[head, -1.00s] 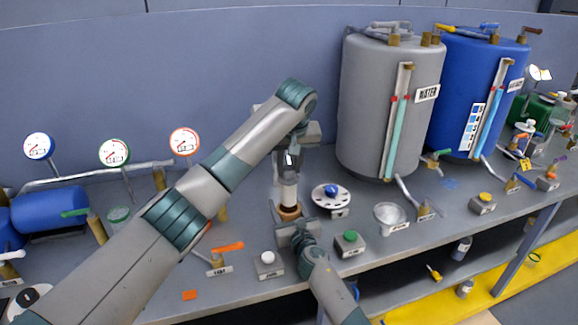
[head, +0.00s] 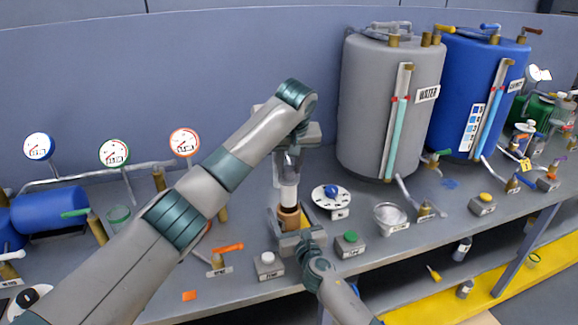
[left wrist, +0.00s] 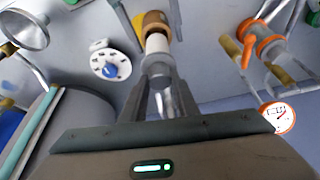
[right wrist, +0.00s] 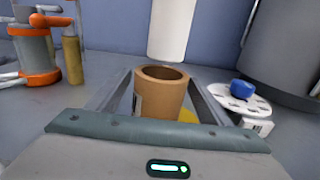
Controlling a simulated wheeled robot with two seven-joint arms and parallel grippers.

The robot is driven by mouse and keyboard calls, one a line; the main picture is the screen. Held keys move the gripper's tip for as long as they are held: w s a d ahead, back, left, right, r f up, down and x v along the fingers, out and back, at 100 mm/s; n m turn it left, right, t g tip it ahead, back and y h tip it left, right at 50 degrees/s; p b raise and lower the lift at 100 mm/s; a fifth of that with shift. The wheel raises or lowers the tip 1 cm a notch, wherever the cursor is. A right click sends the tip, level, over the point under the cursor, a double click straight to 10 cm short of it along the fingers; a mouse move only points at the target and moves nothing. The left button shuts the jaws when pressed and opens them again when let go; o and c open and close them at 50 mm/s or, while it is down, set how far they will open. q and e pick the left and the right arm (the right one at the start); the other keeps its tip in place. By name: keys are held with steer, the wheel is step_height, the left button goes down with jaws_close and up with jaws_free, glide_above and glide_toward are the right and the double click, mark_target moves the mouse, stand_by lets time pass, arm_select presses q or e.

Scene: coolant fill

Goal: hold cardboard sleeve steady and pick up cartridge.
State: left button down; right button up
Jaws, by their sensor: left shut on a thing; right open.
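The cartridge (head: 289,194) is a white cylinder with a clear, metallic-looking upper part. My left gripper (head: 289,160) is shut on that upper part and holds it upright. The brown cardboard sleeve (head: 289,218) stands upright on the bench below it. In the right wrist view, the cartridge (right wrist: 173,28) hangs just above and behind the sleeve's rim (right wrist: 161,73), and the sleeve's dark inside shows. My right gripper (head: 296,233) is open at the near side of the sleeve, with one finger on each side. The left wrist view also shows the cartridge (left wrist: 157,42) in line with the sleeve (left wrist: 152,20).
A white dial with a blue knob (head: 331,193) stands right of the sleeve, with a funnel (head: 390,215) beyond. Button boxes (head: 349,243) sit near the bench's front edge. An orange-handled valve (head: 222,258) is at left. The grey water tank (head: 370,120) stands behind right.

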steer(key=v, duration=0.8)
steer(key=shift+s, duration=0.25)
arm_select(q)
steer(key=shift+s, duration=0.1)
arm_select(e)
steer(key=shift+s+d, duration=0.1)
